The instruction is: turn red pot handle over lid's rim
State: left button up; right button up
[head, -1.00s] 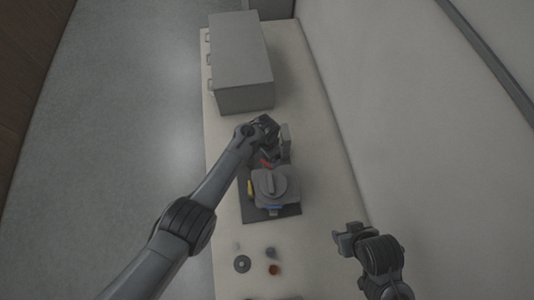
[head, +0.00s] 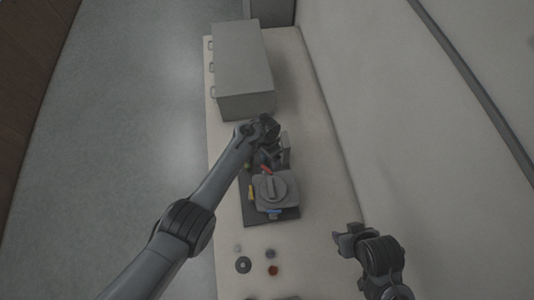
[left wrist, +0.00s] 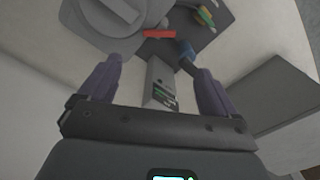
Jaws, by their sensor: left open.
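The red handle (head: 266,171) is a short bar at the far edge of the grey pot and its round lid (head: 268,188). In the left wrist view the red handle (left wrist: 160,33) lies ahead of the fingertips, beside the lid (left wrist: 108,18); whether it overlaps the rim is unclear. My left gripper (head: 268,156) is just beyond the pot in the head view. Its two fingers (left wrist: 152,62) are apart in the left wrist view, with nothing held between them. My right gripper (head: 343,240) hangs at the lower right, far from the pot; its jaws are too small to read.
The pot stands on a dark base (head: 285,215). A large grey cabinet (head: 243,70) stands at the far end. Small parts, including a dark ring (head: 243,265), lie on the near table.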

dwell(0.5)
pick_arm(q)
notch_tip(320, 180, up, 11)
jog(key=shift+b, duration=0.35)
jog(key=shift+s+f, duration=0.1)
jog(key=shift+c, duration=0.3)
